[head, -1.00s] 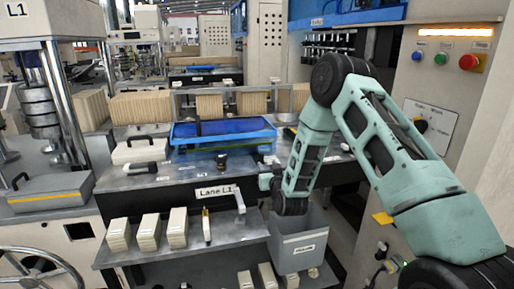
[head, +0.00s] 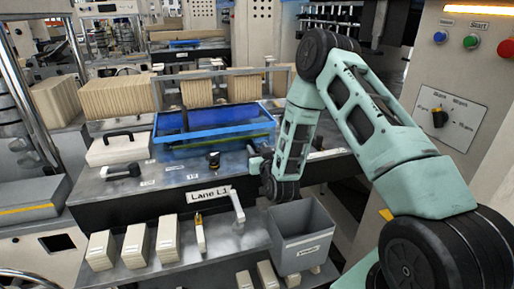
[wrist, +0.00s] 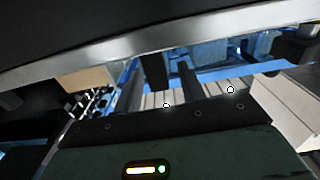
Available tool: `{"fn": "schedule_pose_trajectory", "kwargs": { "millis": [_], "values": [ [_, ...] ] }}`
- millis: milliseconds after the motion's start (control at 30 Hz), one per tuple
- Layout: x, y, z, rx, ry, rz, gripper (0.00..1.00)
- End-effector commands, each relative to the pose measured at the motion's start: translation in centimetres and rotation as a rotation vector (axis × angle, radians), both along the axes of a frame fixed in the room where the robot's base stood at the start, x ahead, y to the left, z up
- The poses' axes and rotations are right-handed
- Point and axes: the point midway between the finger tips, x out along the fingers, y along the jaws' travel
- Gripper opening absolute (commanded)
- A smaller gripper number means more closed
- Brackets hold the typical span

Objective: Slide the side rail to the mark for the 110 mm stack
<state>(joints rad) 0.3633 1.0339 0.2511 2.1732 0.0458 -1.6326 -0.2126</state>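The work table (head: 110,190) has a row of small white labels (head: 170,181) along its front, with a short black upright knob (head: 213,160) beside them. I cannot tell for sure which part is the side rail or which label is the 110 mm mark. A blue tray (head: 225,118) with a dark upright piece (head: 185,120) sits behind the knob. My gripper (head: 254,152) is at the front right of the tray, partly hidden by my wrist. In the wrist view my gripper's two dark fingers (wrist: 169,66) stand apart with nothing visible between them. Blue surfaces and pale slats show beyond.
A grey bin (head: 303,238) stands below my wrist. A "Lane L1" sign (head: 208,196) and grey lever (head: 237,205) are at the table front, above pale blocks (head: 135,245). A white box (head: 118,149) is left; a button panel (head: 448,90) stands right.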

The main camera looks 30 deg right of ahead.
Motion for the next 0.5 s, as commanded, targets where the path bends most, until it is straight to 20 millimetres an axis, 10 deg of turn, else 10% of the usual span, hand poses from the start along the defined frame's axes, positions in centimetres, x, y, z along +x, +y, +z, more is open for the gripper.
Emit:
{"fn": "schedule_pose_trajectory", "kwargs": {
  "millis": [133,300,500],
  "values": [
    [0.0,0.0,-0.01,0.0,0.0,0.0,0.4],
    [0.01,-0.01,-0.01,0.0,0.0,0.0,0.0],
    [0.27,-0.07,-0.13,-0.001,-0.001,0.0,0.0]
  ]
}}
